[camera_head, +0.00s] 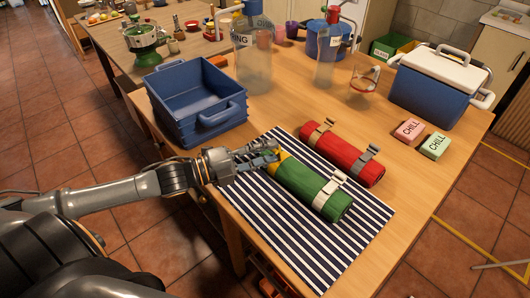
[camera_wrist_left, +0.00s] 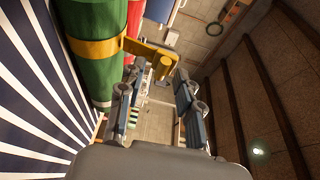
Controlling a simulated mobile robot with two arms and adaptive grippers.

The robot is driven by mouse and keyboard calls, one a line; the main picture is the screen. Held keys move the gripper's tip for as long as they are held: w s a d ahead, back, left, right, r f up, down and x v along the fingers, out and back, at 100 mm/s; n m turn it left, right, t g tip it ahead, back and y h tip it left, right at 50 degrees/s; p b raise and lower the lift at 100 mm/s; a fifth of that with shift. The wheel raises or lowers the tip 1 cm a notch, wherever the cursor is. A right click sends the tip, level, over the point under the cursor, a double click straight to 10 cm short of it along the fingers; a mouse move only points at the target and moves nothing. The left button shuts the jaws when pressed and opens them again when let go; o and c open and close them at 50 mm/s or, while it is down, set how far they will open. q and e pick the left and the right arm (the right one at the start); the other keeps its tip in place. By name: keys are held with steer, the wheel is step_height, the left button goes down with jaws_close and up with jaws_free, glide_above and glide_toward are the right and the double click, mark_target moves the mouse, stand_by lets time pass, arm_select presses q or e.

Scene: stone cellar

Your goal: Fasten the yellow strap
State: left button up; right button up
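A green roll (camera_head: 312,186) lies on a striped navy and white mat (camera_head: 318,244). The yellow strap (camera_head: 279,162) goes round the roll's left end; a pale strap (camera_head: 328,190) goes round its other end. In the left wrist view the yellow strap (camera_wrist_left: 95,48) has a tail (camera_wrist_left: 150,52) sticking out sideways from the green roll (camera_wrist_left: 98,75). My left gripper (camera_head: 268,154) is beside this end; in its wrist view the fingers (camera_wrist_left: 158,90) are apart, with the tail's end near the fingertips. I cannot tell whether they touch. My right gripper is not in view.
A red roll (camera_head: 343,153) with two straps lies behind the green one. A blue tub (camera_head: 196,100) stands at the left edge, a blue cooler (camera_head: 437,89) at right. Two CHILL blocks (camera_head: 409,130) (camera_head: 435,146), a glass pitcher (camera_head: 363,82) and clear containers (camera_head: 252,57) stand around.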

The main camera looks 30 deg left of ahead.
arm_select(q)
jaws_close()
